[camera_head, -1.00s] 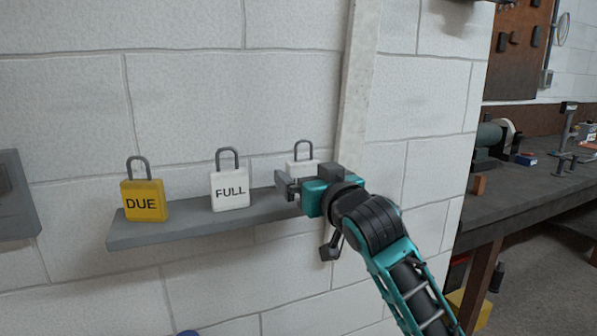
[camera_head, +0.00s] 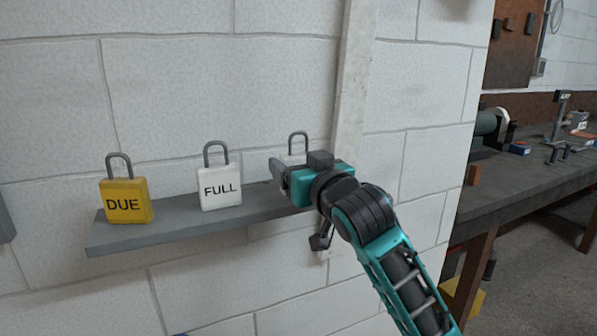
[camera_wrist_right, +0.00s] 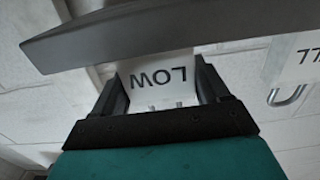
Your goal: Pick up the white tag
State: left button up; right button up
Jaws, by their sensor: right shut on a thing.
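Two white tags show. One, marked FULL (camera_head: 219,189), stands upright on the grey shelf (camera_head: 160,234); part of it also shows at the right of the right wrist view (camera_wrist_right: 297,60). The other, marked LOW (camera_wrist_right: 158,78), sits between the fingers of my right gripper (camera_wrist_right: 158,92), which is shut on it. In the head view my right gripper (camera_head: 279,176) hides most of the LOW tag; its shackle and upper edge (camera_head: 298,147) show above. The gripper is at the shelf's right end. My left gripper is not in view.
A yellow DUE tag (camera_head: 125,202) stands at the shelf's left end. A pale vertical post (camera_head: 352,95) runs up the wall just right of the gripper. A dark workbench (camera_head: 520,187) with tools stands further right.

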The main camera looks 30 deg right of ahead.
jog(key=c, duration=0.4)
jog(key=shift+o, duration=0.2)
jog(key=shift+r, duration=0.15)
notch_tip(320, 180, up, 20)
dwell(0.3)
